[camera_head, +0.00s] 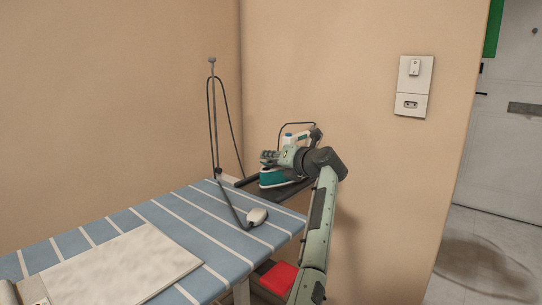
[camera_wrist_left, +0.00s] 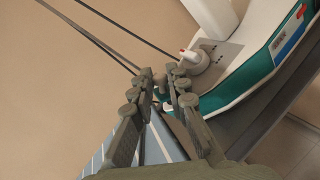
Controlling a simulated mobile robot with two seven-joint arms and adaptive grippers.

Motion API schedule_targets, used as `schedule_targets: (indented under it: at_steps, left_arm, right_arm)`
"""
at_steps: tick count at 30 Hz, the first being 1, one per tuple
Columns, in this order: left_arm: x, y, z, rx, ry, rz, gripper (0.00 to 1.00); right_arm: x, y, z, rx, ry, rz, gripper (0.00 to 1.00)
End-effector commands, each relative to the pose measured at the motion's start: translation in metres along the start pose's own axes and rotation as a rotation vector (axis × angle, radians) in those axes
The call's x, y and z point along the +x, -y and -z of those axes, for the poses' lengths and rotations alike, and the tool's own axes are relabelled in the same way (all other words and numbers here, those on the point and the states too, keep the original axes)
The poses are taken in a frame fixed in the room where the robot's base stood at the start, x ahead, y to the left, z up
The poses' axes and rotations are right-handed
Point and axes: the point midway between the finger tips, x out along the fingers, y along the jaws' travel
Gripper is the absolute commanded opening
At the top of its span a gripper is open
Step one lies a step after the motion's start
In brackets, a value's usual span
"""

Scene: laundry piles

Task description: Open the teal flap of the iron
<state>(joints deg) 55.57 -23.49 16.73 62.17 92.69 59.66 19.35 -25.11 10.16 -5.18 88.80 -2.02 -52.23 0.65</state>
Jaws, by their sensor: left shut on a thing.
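The iron (camera_head: 276,178) is white with a teal lower body and sits on the dark rest at the far end of the ironing board. In the left wrist view the iron (camera_wrist_left: 233,92) fills the upper right, with a pale knob (camera_wrist_left: 192,61) near its nose. My left gripper (camera_wrist_left: 162,80) is at the iron's nose, its fingers close together. It is shut on a small part there, at the teal flap; the fingertips mostly hide this part. In the head view my left gripper (camera_head: 270,157) is beside the iron, partly covering it. My right gripper is not in view.
The blue striped ironing board (camera_head: 190,213) carries a folded pale cloth (camera_head: 115,268) and a small white object (camera_head: 257,215) on a cord. A thin upright pole (camera_head: 213,110) with a cable stands behind. A wall is close behind the iron. A red object (camera_head: 281,277) is below the board.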

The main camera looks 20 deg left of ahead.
Motion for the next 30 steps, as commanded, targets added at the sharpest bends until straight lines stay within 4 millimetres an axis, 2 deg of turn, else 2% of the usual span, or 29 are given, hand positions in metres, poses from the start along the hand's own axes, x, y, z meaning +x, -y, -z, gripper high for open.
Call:
schedule_targets:
  at_steps: [12, 13, 17, 26, 30]
  left_arm:
    - [0.000, 0.001, 0.000, 0.003, -0.002, 0.001, 0.00]
    - [0.000, 0.001, 0.000, 0.003, -0.002, 0.001, 0.19]
    - [0.000, 0.001, 0.000, 0.003, -0.002, 0.001, 0.35]
    - [-0.001, 0.000, 0.000, 0.002, -0.001, 0.000, 0.35]
    - [-0.011, 0.000, 0.000, 0.002, 0.001, -0.002, 0.35]
  right_arm:
    - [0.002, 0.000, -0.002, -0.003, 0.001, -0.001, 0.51]
    - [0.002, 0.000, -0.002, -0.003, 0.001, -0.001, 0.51]
    - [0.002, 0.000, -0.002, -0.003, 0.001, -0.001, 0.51]
    - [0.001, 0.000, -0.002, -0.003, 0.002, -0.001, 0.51]
    - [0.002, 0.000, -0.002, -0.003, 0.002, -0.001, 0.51]
